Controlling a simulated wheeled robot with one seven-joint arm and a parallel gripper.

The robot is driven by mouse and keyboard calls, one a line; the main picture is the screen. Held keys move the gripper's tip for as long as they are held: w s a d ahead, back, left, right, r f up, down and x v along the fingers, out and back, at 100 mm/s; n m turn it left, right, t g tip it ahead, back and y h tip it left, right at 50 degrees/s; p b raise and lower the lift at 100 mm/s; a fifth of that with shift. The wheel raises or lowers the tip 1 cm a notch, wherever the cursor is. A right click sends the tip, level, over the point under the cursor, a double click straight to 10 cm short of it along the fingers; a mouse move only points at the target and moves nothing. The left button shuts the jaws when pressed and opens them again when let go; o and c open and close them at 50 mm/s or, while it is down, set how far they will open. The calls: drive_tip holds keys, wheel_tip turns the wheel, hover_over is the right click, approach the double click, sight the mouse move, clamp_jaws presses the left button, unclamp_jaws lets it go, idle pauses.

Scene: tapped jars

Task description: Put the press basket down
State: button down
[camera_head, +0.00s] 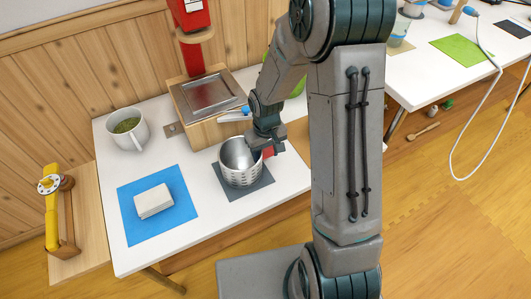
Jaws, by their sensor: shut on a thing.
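The press basket (241,166) is a silvery, perforated metal cup, upright at the dark grey mat (247,190) on the white table. I cannot tell whether its base touches the mat. My gripper (262,146) is at the basket's right rim, shut on it. A red part (268,152) shows beside the gripper, partly hidden by it.
A white block (154,201) lies on a blue mat (130,217) at the left. A white cup with green contents (127,129) stands behind it. A wooden stand with a metal tray (209,95) and a red tap unit (190,14) is behind the basket.

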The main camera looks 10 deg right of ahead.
drive_tip(key=c, duration=0.7)
unclamp_jaws()
drive_tip(key=shift+f, duration=0.1)
wheel_tip(320, 180, up, 12)
drive_tip(key=p, duration=0.2)
drive_tip(key=shift+r+p, duration=0.2)
drive_tip(key=shift+p, duration=0.15)
drive_tip(key=s+d+r+m, duration=0.1)
drive_tip(key=s+r, duration=0.2)
drive_tip(key=s, duration=0.2)
drive_tip(key=s+d+r+m+t, duration=0.1)
drive_tip(key=s+d+r, duration=0.1)
drive_tip(key=s, duration=0.3)
drive_tip(key=s+d+r+m, duration=0.1)
drive_tip(key=s+r, duration=0.4)
drive_tip(key=shift+d+t, duration=0.15)
drive_tip(key=shift+t, duration=0.25)
drive_tip(key=shift+s+r, duration=0.15)
drive_tip(key=shift+s, duration=0.2)
drive_tip(key=shift+c, duration=0.8)
drive_tip(key=shift+s, duration=0.2)
drive_tip(key=c, duration=0.4)
